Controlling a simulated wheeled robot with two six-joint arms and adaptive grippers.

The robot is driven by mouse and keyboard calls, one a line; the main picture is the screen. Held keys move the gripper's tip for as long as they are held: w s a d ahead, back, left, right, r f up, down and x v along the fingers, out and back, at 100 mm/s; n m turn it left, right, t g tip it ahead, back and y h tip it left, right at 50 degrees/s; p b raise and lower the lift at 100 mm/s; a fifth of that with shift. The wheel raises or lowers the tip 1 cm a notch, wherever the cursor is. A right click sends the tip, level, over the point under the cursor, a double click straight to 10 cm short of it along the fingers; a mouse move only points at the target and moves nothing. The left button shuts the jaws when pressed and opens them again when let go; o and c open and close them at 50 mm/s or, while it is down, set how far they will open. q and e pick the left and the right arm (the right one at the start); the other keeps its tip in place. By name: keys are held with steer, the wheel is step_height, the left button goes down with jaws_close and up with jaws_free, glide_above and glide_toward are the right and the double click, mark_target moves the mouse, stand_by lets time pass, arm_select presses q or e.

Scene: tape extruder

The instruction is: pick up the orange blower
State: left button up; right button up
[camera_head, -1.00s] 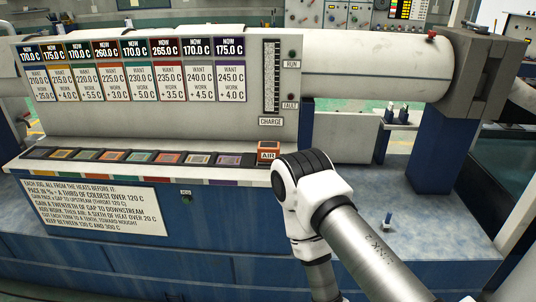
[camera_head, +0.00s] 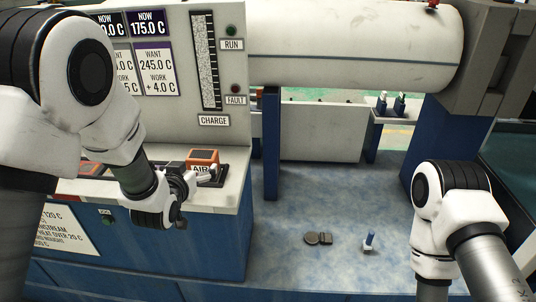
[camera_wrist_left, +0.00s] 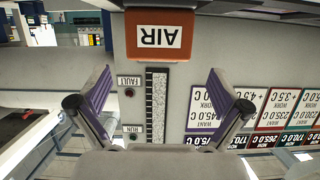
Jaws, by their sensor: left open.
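The orange blower (camera_head: 203,157), a small block with a white AIR label, sits in a dark holder at the right end of the machine's sloped ledge. My left gripper (camera_head: 207,176) is just in front of it, partly hidden by its own wrist. In the left wrist view, which is upside down, the blower (camera_wrist_left: 158,36) lies centred ahead, between the lines of the two purple-padded fingers. The left gripper (camera_wrist_left: 158,76) is open and empty, and the fingers appear apart from the blower. Only links of my right arm show, not its gripper.
The machine's display panel (camera_head: 212,105) with charge gauge rises behind the blower. To the right, a blue worn surface (camera_head: 320,205) carries small dark round and square pieces (camera_head: 318,239) and a blue-topped peg (camera_head: 369,241). A large white cylinder (camera_head: 355,40) runs above.

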mark_target(201, 155)
arm_select(q)
steer(key=shift+w+d+r, duration=0.2)
steer(key=shift+w+d, duration=0.1)
steer(key=shift+w, duration=0.15)
steer(key=shift+w+d+r, duration=0.2)
steer(key=shift+w+d, duration=0.05)
steer(key=shift+w, duration=0.15)
steer(key=shift+w+a, duration=0.25)
steer(key=shift+a, duration=0.05)
steer(key=shift+w+a+f+p, duration=0.25)
steer(key=shift+w+a+p, duration=0.2)
steer(key=shift+w, duration=0.15)
steer(key=x, duration=0.2)
steer(key=d+x, duration=0.1)
steer(key=x, duration=0.1)
steer(key=shift+w+f, duration=0.2)
steer(key=shift+s+a, duration=0.15)
steer(key=shift+a, duration=0.05)
steer(key=c, duration=1.6)
steer(key=shift+r, duration=0.1)
steer(key=shift+c, duration=0.3)
